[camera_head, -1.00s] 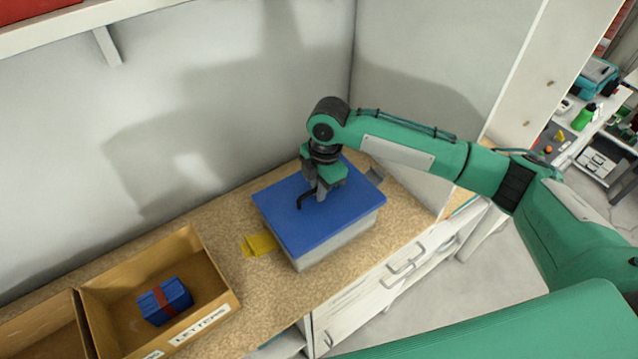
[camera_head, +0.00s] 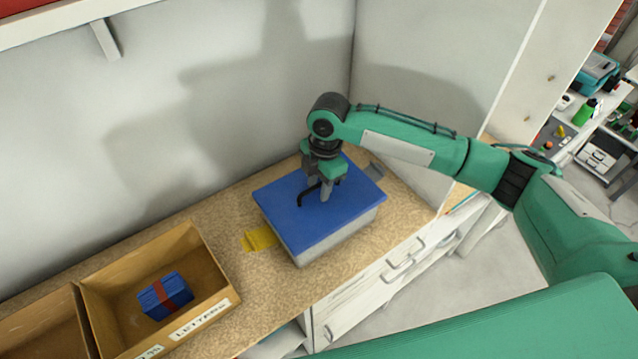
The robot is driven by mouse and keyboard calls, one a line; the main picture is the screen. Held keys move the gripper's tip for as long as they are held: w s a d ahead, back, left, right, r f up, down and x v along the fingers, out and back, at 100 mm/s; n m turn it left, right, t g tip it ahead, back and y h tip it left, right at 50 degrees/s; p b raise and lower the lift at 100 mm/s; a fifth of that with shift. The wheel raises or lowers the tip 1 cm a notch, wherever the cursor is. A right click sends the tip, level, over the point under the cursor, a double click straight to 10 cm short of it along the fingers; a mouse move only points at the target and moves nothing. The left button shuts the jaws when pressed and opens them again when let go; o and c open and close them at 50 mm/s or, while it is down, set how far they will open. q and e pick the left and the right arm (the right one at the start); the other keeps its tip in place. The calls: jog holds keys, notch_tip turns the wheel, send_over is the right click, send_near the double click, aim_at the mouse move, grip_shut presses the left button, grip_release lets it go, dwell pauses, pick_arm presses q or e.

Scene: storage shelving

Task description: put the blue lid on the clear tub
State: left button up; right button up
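The blue lid (camera_head: 290,220) lies on top of the clear tub (camera_head: 338,238), covering it, with its edges close to the tub's walls. I cannot tell whether it is fully pressed down. A dark curved handle (camera_head: 302,198) stands on the lid. My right gripper (camera_head: 318,192) points down over the middle of the lid, at the handle. Its fingers look spread apart, with the handle beside or between them. The tub's inside is hidden by the lid. My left gripper is not in view.
A cardboard box marked LETTERS (camera_head: 215,312) holds a blue bundle with a red band (camera_head: 165,297). A yellow item (camera_head: 258,240) lies left of the tub. Walls close off the back and right.

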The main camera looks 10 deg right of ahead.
notch_tip(320, 180, up, 14)
jog(key=d+b, duration=0.1)
jog(key=b, duration=0.3)
jog(key=shift+w+d+f, duration=0.25)
jog(key=shift+w+d, duration=0.05)
jog(key=shift+f, duration=0.1)
